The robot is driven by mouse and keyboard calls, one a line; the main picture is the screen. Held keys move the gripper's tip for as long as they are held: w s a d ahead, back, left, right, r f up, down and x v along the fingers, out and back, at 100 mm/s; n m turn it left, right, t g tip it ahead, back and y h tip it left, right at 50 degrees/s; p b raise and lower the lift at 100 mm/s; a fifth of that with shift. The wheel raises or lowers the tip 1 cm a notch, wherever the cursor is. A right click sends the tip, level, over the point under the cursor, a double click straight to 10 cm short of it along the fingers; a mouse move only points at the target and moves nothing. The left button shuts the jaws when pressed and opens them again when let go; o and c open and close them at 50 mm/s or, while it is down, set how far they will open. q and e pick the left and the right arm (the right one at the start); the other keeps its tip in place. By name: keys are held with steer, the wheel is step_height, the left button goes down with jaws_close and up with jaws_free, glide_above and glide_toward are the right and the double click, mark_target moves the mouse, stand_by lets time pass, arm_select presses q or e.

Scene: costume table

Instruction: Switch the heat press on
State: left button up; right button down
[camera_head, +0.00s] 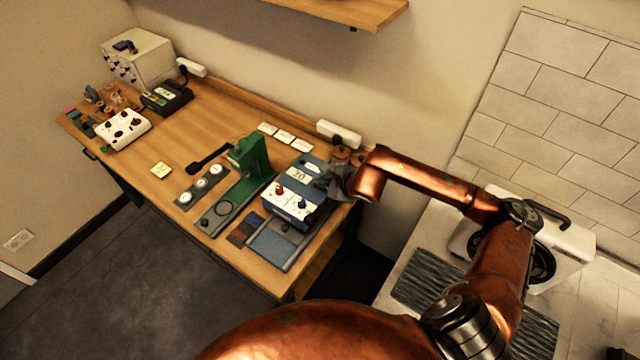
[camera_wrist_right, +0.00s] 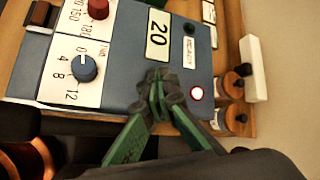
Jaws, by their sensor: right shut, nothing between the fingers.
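The heat press appears to be the blue-grey box with a white dial panel (camera_head: 285,200) at the right end of the table. In the right wrist view its panel (camera_wrist_right: 75,55) has a red knob (camera_wrist_right: 98,8) and a blue knob (camera_wrist_right: 84,67). A display (camera_wrist_right: 158,34) reads 20. My left gripper is out of view.
A green press stand (camera_head: 252,155) stands left of the box. A flat blue-grey plate (camera_head: 275,246) lies in front. Spools (camera_wrist_right: 232,85) and a white power strip (camera_wrist_right: 253,68) lie beyond the button side. The table's middle (camera_head: 205,125) is mostly clear.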

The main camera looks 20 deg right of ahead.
steer(key=shift+r, duration=0.45)
steer(key=shift+r+p, duration=0.4)
steer(key=shift+r, duration=2.6)
